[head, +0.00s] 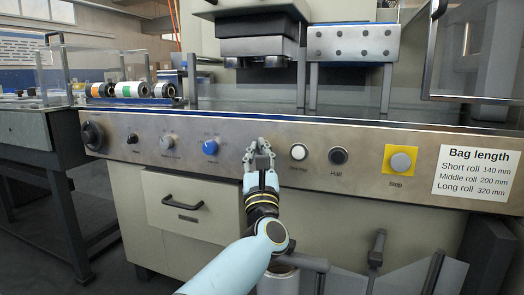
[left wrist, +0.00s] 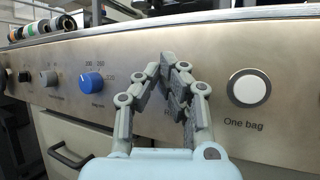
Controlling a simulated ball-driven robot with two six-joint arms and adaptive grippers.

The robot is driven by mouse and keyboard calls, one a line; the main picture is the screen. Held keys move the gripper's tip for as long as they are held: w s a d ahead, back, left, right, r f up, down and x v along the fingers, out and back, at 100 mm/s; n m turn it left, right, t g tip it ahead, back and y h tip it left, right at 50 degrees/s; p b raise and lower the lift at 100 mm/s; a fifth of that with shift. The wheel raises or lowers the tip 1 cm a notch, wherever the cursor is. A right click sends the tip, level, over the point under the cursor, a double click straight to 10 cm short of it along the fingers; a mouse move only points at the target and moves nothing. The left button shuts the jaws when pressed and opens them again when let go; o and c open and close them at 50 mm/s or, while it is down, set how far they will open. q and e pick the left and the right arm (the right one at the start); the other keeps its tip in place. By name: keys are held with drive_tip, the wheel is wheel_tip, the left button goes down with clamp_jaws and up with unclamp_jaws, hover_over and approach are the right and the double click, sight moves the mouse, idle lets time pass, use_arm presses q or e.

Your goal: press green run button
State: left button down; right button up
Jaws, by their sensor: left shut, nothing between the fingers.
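My left gripper (head: 259,146) is shut and empty, with its fingertips up at the metal control panel (head: 240,132), between the blue knob and the white button. It also shows in the left wrist view (left wrist: 170,62), its fingers closed together in front of the panel. No green button shows in either view. The panel area behind the fingers is hidden, and a partly covered label starting with "R" shows between them in the left wrist view. I cannot tell whether the fingertips touch the panel. My right gripper is not in view.
A blue knob (head: 210,147) is left of the gripper. A white "One bag" button (head: 299,152), a black button (head: 338,156) and a grey stop button (head: 401,162) on a yellow plate are to its right. A drawer handle (head: 183,202) sticks out below.

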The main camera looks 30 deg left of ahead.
use_arm(q)
drive_tip(key=shift+w+a, duration=0.1)
drive_tip(key=shift+w, duration=0.3)
drive_tip(key=shift+w+a+b, duration=0.1)
drive_tip(key=shift+w+b, duration=0.3)
drive_tip(key=shift+b, duration=0.1)
idle(0.4)
idle(0.4)
drive_tip(key=shift+s+d, duration=0.2)
drive_tip(key=shift+s, duration=0.65)
drive_tip(key=s, duration=0.2)
drive_tip(key=s+d+p, duration=0.1)
drive_tip(key=s, duration=0.1)
drive_tip(key=shift+s+d, duration=0.1)
drive_tip(key=shift+s, duration=0.3)
idle(0.4)
